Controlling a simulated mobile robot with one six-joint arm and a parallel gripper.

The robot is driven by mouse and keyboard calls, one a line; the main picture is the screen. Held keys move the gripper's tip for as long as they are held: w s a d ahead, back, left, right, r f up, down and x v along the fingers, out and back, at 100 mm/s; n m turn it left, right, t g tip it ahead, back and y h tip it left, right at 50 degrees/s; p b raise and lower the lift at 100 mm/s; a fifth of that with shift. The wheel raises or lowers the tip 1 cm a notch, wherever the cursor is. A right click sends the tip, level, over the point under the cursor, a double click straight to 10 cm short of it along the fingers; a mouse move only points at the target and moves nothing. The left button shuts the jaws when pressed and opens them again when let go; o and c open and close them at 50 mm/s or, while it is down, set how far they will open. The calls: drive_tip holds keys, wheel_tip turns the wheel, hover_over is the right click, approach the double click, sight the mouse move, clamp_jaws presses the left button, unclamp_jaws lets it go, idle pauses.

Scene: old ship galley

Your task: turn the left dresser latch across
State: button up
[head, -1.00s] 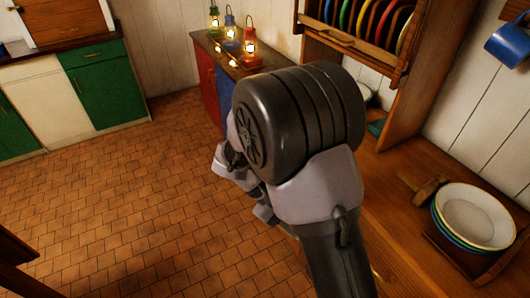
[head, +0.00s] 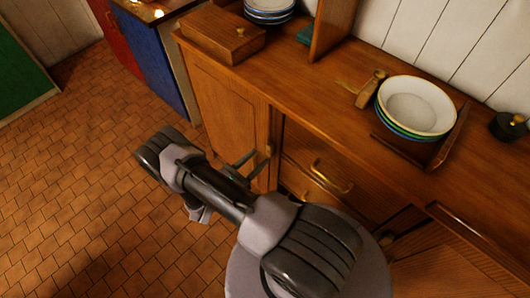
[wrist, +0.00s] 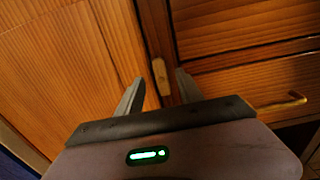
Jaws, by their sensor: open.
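The dresser's left door (head: 222,105) is closed, with plain wood panels. The left latch (wrist: 160,77) is a small pale wooden bar on the upright beside the door's edge; it lies roughly along that upright. In the head view the latch (head: 268,151) is small, just beyond my fingers. My gripper (wrist: 160,82) is open, with one finger on each side of the latch in the wrist view. I cannot tell whether either finger touches it. In the head view my gripper (head: 250,165) reaches toward the door's right edge.
Drawers with a brass handle (head: 332,180) are right of the latch; the handle also shows in the wrist view (wrist: 282,103). Stacked bowls (head: 417,108) and a wooden box (head: 222,34) stand on the dresser top (head: 320,88). The tiled floor (head: 85,190) at left is clear.

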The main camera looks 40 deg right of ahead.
sight(268, 149)
drive_tip(key=d, duration=0.3)
drive_tip(key=d+b, duration=0.1)
drive_tip(key=d, duration=0.1)
drive_tip(key=shift+w+d, duration=0.15)
drive_tip(key=shift+w, duration=0.1)
clamp_jaws()
